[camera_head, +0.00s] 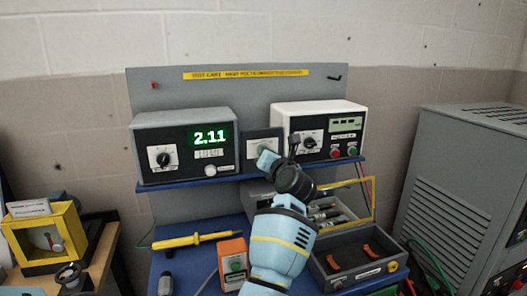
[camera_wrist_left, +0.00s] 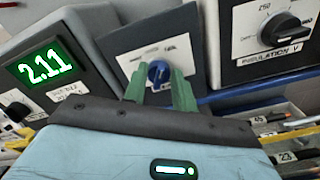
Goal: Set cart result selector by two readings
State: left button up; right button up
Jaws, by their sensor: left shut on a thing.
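The result selector is a small dark box with a pale face (camera_head: 263,135), standing between two instruments on the blue shelf. Its blue knob (camera_wrist_left: 158,73) shows in the left wrist view between the green fingers. My left gripper (camera_head: 264,154) is shut on this knob; its fingers (camera_wrist_left: 160,92) hide part of it, and the pointer direction is unclear. The left grey meter (camera_head: 187,119) shows 2.11 in green on its display (camera_head: 210,136), also seen in the wrist view (camera_wrist_left: 45,67). The right white insulation tester (camera_head: 318,110) has a small lit screen (camera_head: 345,124), too small to read. My right gripper is out of view.
Below the shelf (camera_head: 218,179) are a yellow probe (camera_head: 190,240), an orange box (camera_head: 233,262) and an open case (camera_head: 350,262). A large grey cabinet (camera_head: 455,190) stands at right, and a yellow-framed box (camera_head: 45,235) at left.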

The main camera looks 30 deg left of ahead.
pick_arm(q)
jog(key=shift+m, duration=1.2)
jog(key=shift+w+f+m, duration=0.1)
jog(key=shift+m, duration=0.2)
jog(key=o, duration=1)
jog(key=shift+d, duration=0.1)
